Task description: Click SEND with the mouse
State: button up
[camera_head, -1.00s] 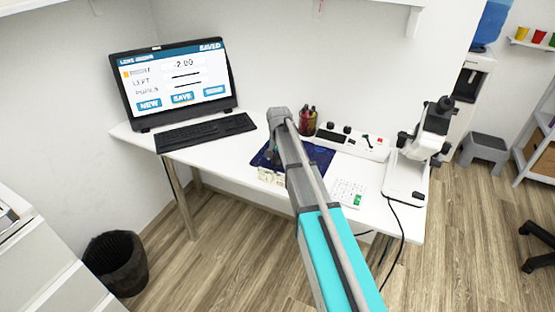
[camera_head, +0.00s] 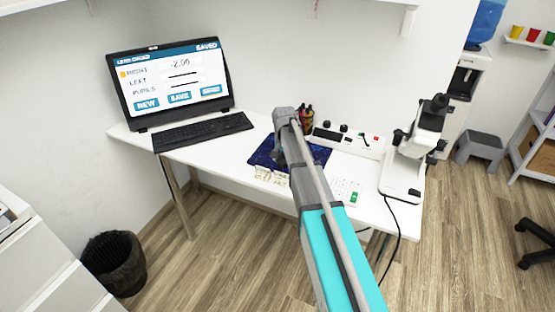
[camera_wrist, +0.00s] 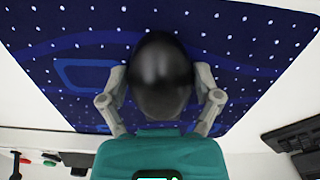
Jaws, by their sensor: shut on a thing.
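The black mouse (camera_wrist: 162,72) lies on a dark blue mat with white dots (camera_wrist: 262,48). In the wrist view my gripper (camera_wrist: 161,92) is shut on it, one finger at each side. In the head view my arm hides the mouse, and the mat (camera_head: 262,152) shows around the arm's end. The monitor (camera_head: 172,82) stands at the back left. Its screen shows SAVED at top right, a RIGHT row with -2.00, and rows LEFT and PUPILS. NEW, SAVE and the SEND button (camera_head: 210,91) line the bottom. I cannot make out a pointer.
The black keyboard (camera_head: 203,131) lies before the monitor, left of the mat. A pen cup (camera_head: 306,119), a white device with knobs (camera_head: 348,141) and a microscope-like instrument (camera_head: 416,150) stand behind and right. A white keypad (camera_head: 346,190) lies right of my arm.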

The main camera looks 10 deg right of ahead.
jog(key=shift+s+d, duration=0.4)
jog(key=shift+d, duration=0.35)
jog(key=o, duration=1)
jog(key=shift+c, duration=0.2)
